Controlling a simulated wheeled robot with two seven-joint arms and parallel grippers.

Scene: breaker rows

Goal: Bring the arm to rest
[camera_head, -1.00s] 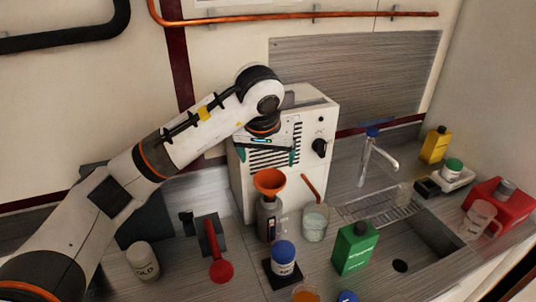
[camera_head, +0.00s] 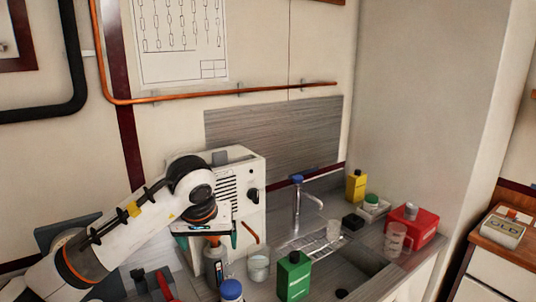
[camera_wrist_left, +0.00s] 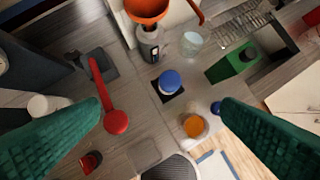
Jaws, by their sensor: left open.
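My left arm reaches in from the left in the head view. My left gripper (camera_head: 207,238) hangs fingers down in front of the white box (camera_head: 256,178) and is open, with nothing between its fingers. In the left wrist view its two green fingers (camera_wrist_left: 162,106) are wide apart above the counter. The funnel (camera_wrist_left: 147,9) on the grey bottle (camera_wrist_left: 149,46) lies beyond the fingers. A blue-capped jar (camera_wrist_left: 170,82) and a red-handled lever (camera_wrist_left: 103,90) show between them. My right gripper is not in view.
A beaker (camera_head: 258,267) and a green bottle (camera_head: 294,277) stand right of the gripper. Further right are the faucet (camera_head: 297,205), sink (camera_head: 355,268), yellow bottle (camera_head: 356,186) and red canister (camera_head: 424,225). A copper pipe (camera_head: 215,94) runs along the wall above.

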